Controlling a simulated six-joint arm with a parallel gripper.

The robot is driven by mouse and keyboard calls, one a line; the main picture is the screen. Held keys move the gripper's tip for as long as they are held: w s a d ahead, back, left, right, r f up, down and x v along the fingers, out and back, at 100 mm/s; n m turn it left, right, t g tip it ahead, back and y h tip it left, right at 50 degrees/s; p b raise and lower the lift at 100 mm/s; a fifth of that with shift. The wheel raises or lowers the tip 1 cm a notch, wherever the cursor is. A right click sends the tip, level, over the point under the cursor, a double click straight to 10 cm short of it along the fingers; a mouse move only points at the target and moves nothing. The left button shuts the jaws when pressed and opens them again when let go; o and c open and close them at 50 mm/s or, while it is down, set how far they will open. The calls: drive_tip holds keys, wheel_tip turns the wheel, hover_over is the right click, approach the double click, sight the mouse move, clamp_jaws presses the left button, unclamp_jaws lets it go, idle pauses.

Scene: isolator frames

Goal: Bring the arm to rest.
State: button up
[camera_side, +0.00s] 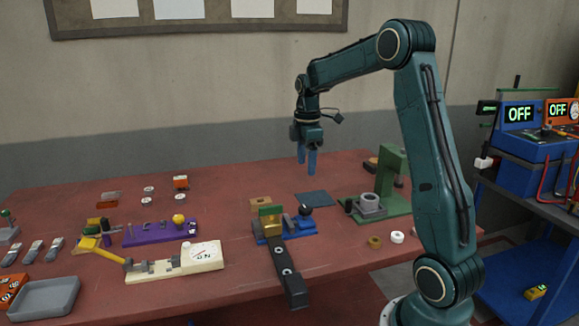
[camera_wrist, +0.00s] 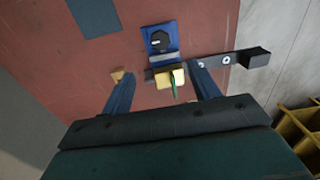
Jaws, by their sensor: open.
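My gripper (camera_side: 307,163) hangs pointing down above the red table (camera_side: 220,280), well clear of its surface. Its two blue fingers are apart with nothing between them. In the wrist view my gripper (camera_wrist: 163,88) is also open, and a blue fixture with a black knob (camera_wrist: 160,40) and a yellow block (camera_wrist: 165,78) shows on the table beyond the fingers. My arm is raised and bent, reaching left from its base at the right.
Below my gripper lie a dark mat (camera_side: 314,198) and a blue fixture (camera_side: 300,228) with a dark bar (camera_side: 290,287). A green press (camera_side: 392,180) stands to the right. Left are a purple fixture (camera_side: 150,236), a cream gauge (camera_side: 203,257) and a grey tray (camera_side: 45,298). A blue cart (camera_side: 530,180) stands far right.

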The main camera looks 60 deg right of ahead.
drive_tip(key=shift+a, duration=0.1)
drive_tip(key=s+a+r+m+t, duration=0.15)
drive_tip(key=s+a+r, duration=0.25)
drive_tip(key=a, duration=0.4)
drive_tip(key=s+a+r+m+t, duration=0.1)
drive_tip(key=s+a+r+m, duration=0.25)
drive_tip(key=a, duration=0.45)
drive_tip(key=s+a+f+m+t, duration=0.1)
drive_tip(key=s+a+m+t, duration=0.2)
drive_tip(key=s+a, duration=0.7)
drive_tip(key=shift+s+f+m, duration=0.3)
drive_tip(key=shift+s+m, duration=0.3)
drive_tip(key=shift+s, duration=0.5)
